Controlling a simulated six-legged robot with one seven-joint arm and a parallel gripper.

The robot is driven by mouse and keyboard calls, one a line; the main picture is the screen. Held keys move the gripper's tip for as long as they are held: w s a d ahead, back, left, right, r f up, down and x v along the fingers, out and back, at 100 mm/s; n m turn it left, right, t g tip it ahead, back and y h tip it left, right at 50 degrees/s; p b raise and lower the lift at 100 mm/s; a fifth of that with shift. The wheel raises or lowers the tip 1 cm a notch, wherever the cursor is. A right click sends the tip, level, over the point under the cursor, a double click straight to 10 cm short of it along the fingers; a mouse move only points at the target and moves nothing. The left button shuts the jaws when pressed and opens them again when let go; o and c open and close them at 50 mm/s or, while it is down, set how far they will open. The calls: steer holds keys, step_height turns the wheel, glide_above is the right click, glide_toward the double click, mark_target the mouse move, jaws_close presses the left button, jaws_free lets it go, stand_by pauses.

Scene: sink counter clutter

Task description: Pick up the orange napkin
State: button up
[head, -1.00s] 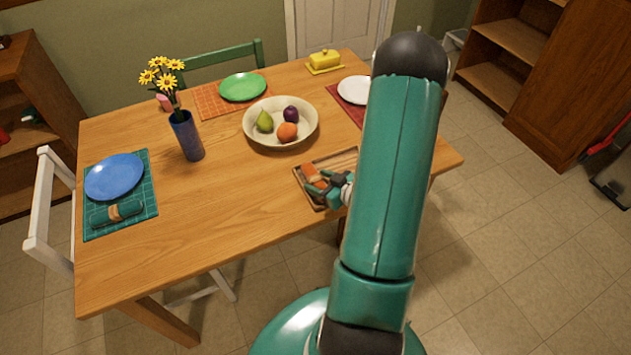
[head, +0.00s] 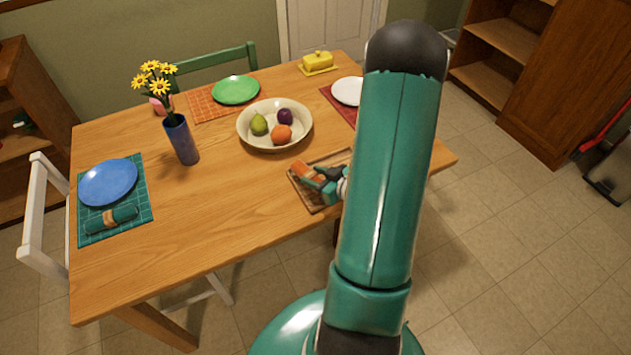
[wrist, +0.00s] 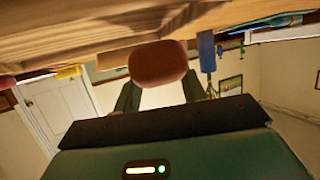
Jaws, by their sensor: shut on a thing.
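The orange napkin (head: 304,170) is a small roll at the wooden tray (head: 306,205) on the near right side of the table. My gripper (head: 317,179) is at the napkin, its fingers shut on it. In the wrist view the rounded, orange-brown end of the napkin (wrist: 158,64) shows between the two fingers of my gripper (wrist: 160,92). My arm hides the right part of the tray. I cannot tell whether the napkin is clear of the tray.
A cream bowl (head: 246,139) of fruit stands behind the tray. A blue vase (head: 181,140) with yellow flowers stands left of it. A blue plate (head: 108,182) and a rolled teal napkin (head: 111,218) lie on a teal mat at left. The table's front middle is clear.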

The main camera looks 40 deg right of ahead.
steer(key=s+r, duration=0.1)
steer(key=r, duration=0.1)
steer(key=s+d+r, duration=0.1)
steer(key=s, duration=0.1)
steer(key=s+r, duration=0.1)
steer(key=r, duration=0.1)
steer(key=shift+s+d+r, duration=0.15)
steer(key=shift+s+r, duration=0.1)
steer(key=shift+r, duration=0.05)
steer(key=d+v, duration=0.1)
steer(key=v, duration=0.9)
steer(key=shift+r, duration=0.4)
steer(key=shift+w, duration=0.1)
